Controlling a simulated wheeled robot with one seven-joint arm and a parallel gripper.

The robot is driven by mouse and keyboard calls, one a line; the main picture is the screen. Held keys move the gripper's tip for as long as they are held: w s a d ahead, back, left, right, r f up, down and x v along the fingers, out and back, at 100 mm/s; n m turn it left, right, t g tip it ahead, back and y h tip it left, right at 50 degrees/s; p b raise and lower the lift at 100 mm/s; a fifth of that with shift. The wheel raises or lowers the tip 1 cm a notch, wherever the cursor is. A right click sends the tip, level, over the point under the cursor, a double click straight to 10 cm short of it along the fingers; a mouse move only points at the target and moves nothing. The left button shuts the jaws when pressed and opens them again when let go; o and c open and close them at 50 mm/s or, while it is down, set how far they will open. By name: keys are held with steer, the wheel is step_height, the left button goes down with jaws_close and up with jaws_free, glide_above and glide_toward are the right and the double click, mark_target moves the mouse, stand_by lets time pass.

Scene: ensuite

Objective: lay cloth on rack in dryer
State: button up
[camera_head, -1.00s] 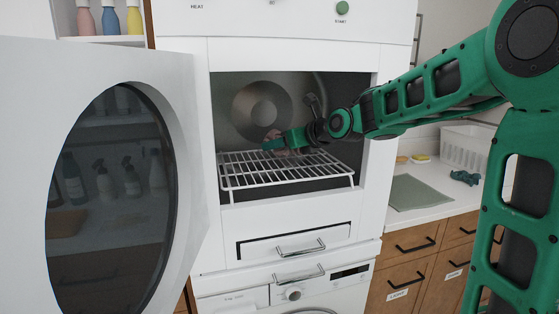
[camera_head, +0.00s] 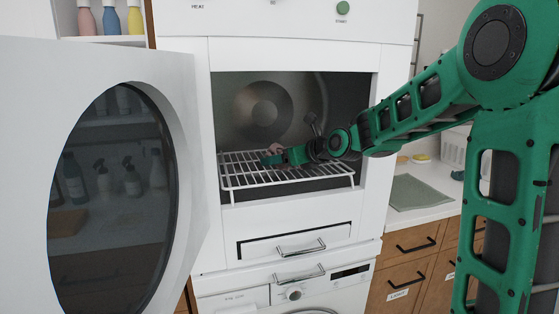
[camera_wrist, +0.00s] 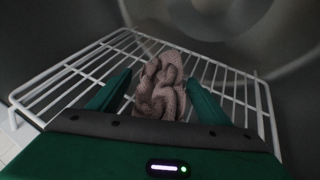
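The crumpled pinkish-brown cloth (camera_wrist: 160,88) lies between my gripper's two fingers in the wrist view, over the white wire rack (camera_wrist: 82,68). The fingers of my gripper (camera_wrist: 159,76) are spread, with a narrow gap beside the cloth, most clearly on the left. In the head view my gripper (camera_head: 271,156) is inside the dryer (camera_head: 220,222), low over the rack (camera_head: 240,184). A bit of the cloth (camera_head: 277,147) shows beyond the fingers; the rest is hidden. The cloth appears to be at the rack, but its underside contact is hidden.
The dryer's door (camera_head: 185,150) stands open at the left. My arm enters from the right, close to the opening's right edge. A counter at the right holds a grey-green mat (camera_head: 418,193) and a white basket (camera_head: 453,150). The rack's front and left are bare.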

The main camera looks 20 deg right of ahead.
steer(key=shift+s+d+r, duration=0.2)
steer(key=shift+s+r, duration=0.1)
steer(key=shift+s, duration=0.05)
steer(key=v, duration=1)
steer(key=shift+s+d+r, duration=0.15)
steer(key=shift+s, duration=0.35)
steer(key=shift+s, duration=0.1)
